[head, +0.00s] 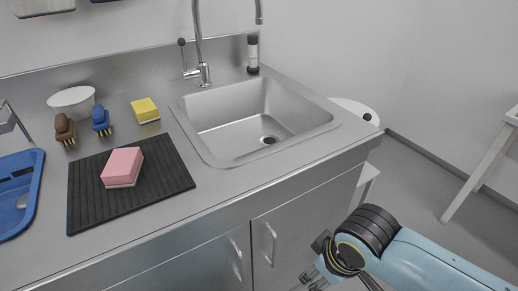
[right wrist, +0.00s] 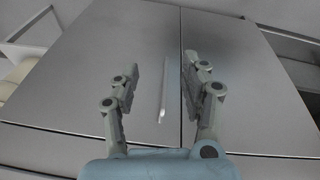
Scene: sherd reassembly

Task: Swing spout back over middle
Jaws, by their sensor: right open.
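The tall curved spout (head: 229,5) rises from the tap base (head: 204,74) behind the sink. Its arch runs out of the top of the head view, and its outlet end hangs toward the right, at the back of the sink (head: 180,112). A lever with a dark knob (head: 182,42) stands on the left of the tap. My right gripper (head: 312,278) is low in front of the cabinet, well away from the spout. In the right wrist view my right gripper (right wrist: 165,75) is open and empty, facing the cabinet doors. My left gripper is not in view.
A pink sponge (head: 122,167) lies on a black ribbed mat (head: 160,185). A yellow sponge (head: 145,110), brushes (head: 101,119), a white bowl (head: 72,101) and a blue tray (head: 38,160) are on the counter's left. A dark-capped container (head: 253,54) stands right of the tap. The sink looks empty.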

